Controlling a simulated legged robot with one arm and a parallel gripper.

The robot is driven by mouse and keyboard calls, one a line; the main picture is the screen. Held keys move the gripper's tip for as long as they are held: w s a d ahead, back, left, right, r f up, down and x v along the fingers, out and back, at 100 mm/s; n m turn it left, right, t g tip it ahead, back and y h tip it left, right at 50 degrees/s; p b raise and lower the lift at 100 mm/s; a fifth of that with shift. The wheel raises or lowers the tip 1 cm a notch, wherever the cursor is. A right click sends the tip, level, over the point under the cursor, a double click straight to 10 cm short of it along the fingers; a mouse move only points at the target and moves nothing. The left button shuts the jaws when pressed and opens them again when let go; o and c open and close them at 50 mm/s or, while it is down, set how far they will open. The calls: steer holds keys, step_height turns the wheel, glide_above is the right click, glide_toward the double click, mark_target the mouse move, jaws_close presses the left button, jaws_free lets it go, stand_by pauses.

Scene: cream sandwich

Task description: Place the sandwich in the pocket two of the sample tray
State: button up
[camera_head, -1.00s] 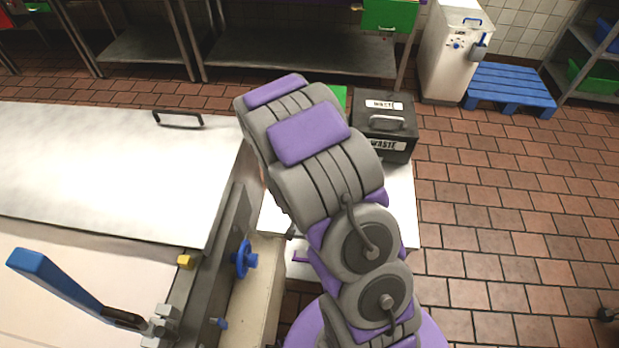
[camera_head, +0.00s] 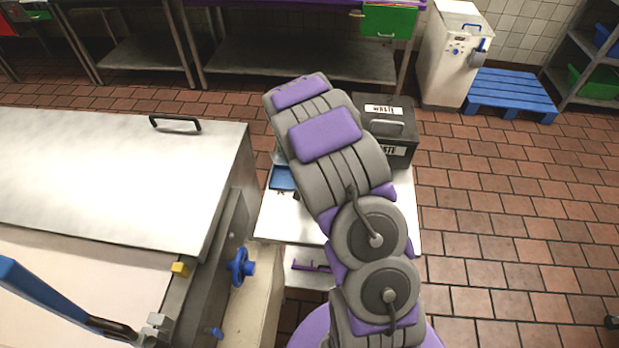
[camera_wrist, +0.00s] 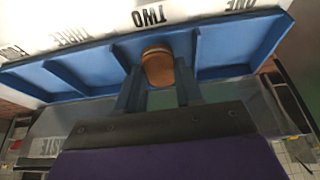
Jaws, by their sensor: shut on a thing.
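The sandwich (camera_wrist: 158,66), brown and rounded, is between the two fingers of my gripper (camera_wrist: 158,90) in the wrist view. My gripper is shut on it. The blue sample tray (camera_wrist: 92,66) lies around and behind it, its pockets split by thin dividers. The upside-down label TWO (camera_wrist: 150,16) is just above the sandwich, so the sandwich overlaps the pocket under that label. I cannot tell whether it touches the tray floor. A corner of the tray (camera_head: 281,178) shows left of my arm in the head view, where my arm hides the gripper and sandwich.
The tray is on a white table (camera_head: 282,222). A black waste box (camera_head: 389,140) stands at its back right. A large metal machine (camera_head: 120,180) with a blue knob (camera_head: 240,267) is close on the left. Open tiled floor (camera_head: 500,230) lies on the right.

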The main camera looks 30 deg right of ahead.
steer(key=shift+w+d, duration=0.55)
steer(key=shift+w, duration=0.15)
steer(key=shift+s+f+b, duration=0.15)
steer(key=shift+f+b, duration=0.25)
steer(key=shift+f, duration=0.45)
steer(key=shift+a+r, duration=0.1)
steer(key=shift+a, duration=0.1)
steer(key=o, duration=1)
